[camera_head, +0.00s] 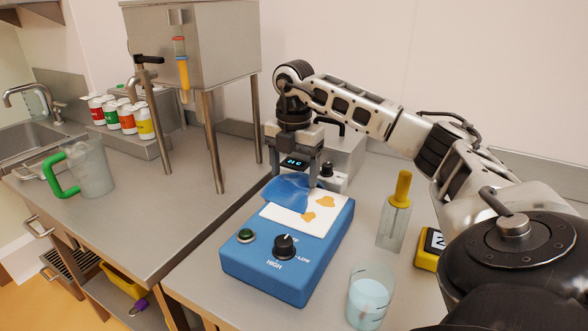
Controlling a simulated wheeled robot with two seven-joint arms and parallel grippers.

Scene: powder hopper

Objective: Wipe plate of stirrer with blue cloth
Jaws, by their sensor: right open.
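The blue stirrer (262,268) stands on the counter, with a green button and a black knob on its front. Its white plate (296,222) faces up and has orange-brown stains (325,202) toward its right side. The blue cloth (287,193) lies bunched over the plate's far left part. My right gripper (294,178) points down over the cloth from behind the stirrer. Its fingers are apart, one at each side of the cloth; whether they touch it I cannot tell. My left gripper is not in view.
A yellow-handled tool in a clear holder (393,222), a beaker of pale liquid (369,296) and a yellow-black device (431,248) stand right of the stirrer. A device with a lit display (293,161) is behind. A steel hopper (196,48) and a green-handled jug (90,168) stand left.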

